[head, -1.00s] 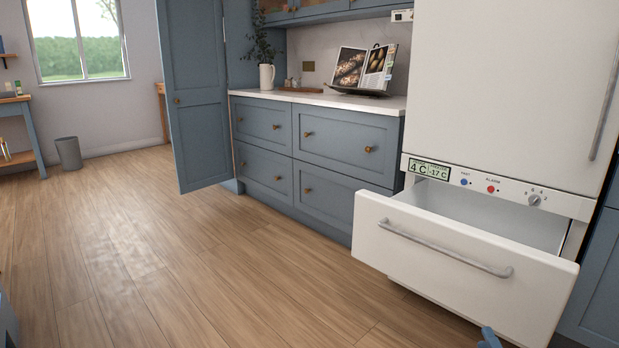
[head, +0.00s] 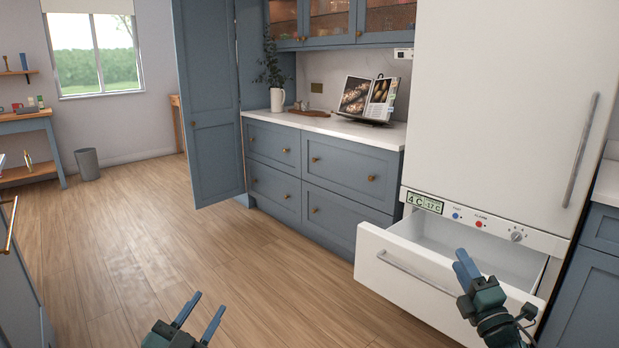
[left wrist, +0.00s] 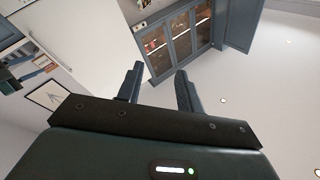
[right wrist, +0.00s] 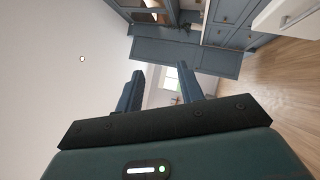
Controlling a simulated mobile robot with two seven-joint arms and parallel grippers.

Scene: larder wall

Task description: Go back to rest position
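My left gripper (head: 200,318) is low in the head view, over the wood floor. Its two fingers stand apart with nothing between them; the left wrist view (left wrist: 158,88) shows the same gap. My right gripper (head: 466,268) is in front of the open freezer drawer in the head view, seen edge-on there. In the right wrist view (right wrist: 162,90) its fingers are apart and nothing is between them. Neither gripper appears to hold anything.
The white freezer drawer (head: 405,272) is pulled out below the fridge door (head: 490,110). A tall blue cupboard door (head: 212,120) stands open. A worktop (head: 340,128) bears a book and a jug. The floor (head: 150,240) at the left middle is clear.

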